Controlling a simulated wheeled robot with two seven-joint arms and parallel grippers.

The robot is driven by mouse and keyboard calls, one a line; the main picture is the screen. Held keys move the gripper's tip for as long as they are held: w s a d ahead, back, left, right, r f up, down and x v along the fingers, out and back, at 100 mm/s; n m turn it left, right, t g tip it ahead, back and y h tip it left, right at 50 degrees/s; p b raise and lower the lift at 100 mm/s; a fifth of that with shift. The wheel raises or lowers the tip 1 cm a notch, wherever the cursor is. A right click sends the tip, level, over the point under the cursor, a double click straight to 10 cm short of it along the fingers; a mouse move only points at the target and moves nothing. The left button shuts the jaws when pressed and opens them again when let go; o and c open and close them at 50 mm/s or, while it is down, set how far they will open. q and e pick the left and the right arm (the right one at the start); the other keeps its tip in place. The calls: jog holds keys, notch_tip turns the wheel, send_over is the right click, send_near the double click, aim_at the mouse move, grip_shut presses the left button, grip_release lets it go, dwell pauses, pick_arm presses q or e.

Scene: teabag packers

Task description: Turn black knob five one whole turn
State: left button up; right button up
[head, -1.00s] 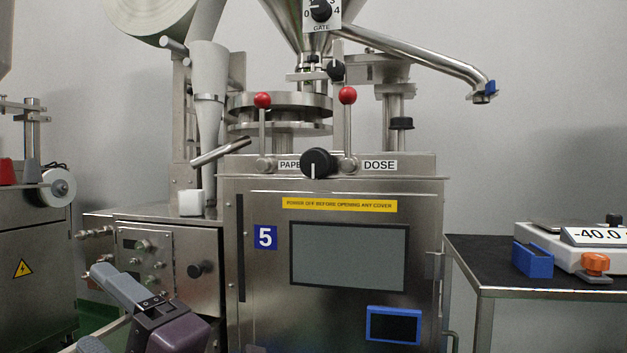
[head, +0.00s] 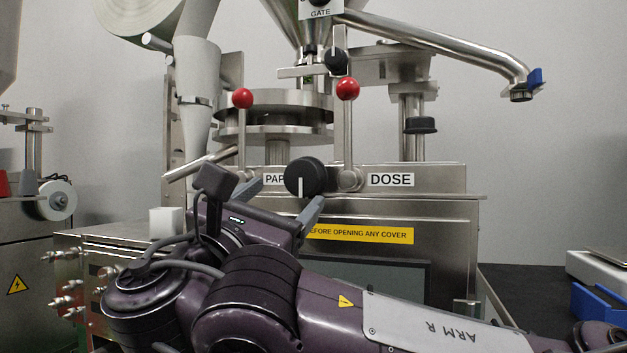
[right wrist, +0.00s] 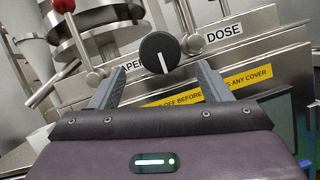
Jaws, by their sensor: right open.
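The black knob (head: 306,177) sits on the machine's front ledge between the PAPER and DOSE labels. Its white mark points down in the head view. The knob also shows in the right wrist view (right wrist: 159,53), with the mark pointing down and slightly right. My right gripper (head: 279,203) is open and empty, just below and in front of the knob. In the right wrist view its two fingers (right wrist: 160,72) are spread to either side below the knob, apart from it as far as I can tell. My left gripper is not in view.
Levers with red balls (head: 347,89) (head: 243,98) stand on both sides of the knob. A slanted steel tube (head: 203,162) is at left. A feed chute (head: 440,44) reaches right. A bench with a scale (head: 597,268) is at lower right.

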aim_at(300, 181)
jog(key=b+x, duration=0.1)
jog(key=x, duration=0.6)
jog(key=c, duration=1)
